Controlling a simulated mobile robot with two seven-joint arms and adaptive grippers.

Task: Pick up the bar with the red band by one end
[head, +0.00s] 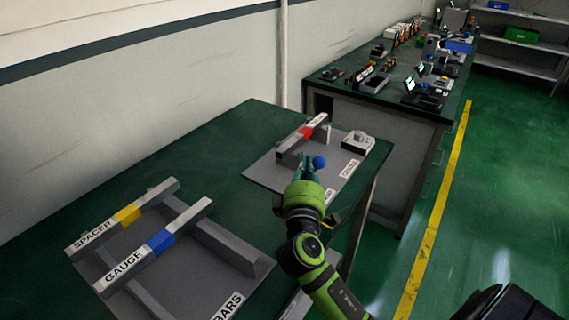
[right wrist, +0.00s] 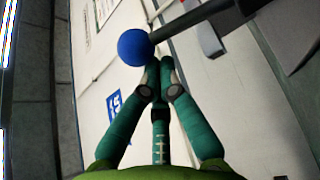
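The bar with the red band (head: 306,132) is a grey bar in the head view, lying on a grey plate (head: 262,178) on the green table. My right gripper (head: 308,165) is just in front of it. A blue ball (head: 319,162) is beside the fingertips. In the right wrist view my green fingers (right wrist: 159,72) come together at their tips, with nothing seen between them. The blue ball (right wrist: 134,47) there sits on a dark rod (right wrist: 195,18), beyond the tips. Whether the fingers touch the ball is unclear. My left gripper is not in view.
A yellow-banded SPACER bar (head: 126,215) and a blue-banded GAUGE bar (head: 158,243) lie on a grey rack (head: 225,245) at the left.

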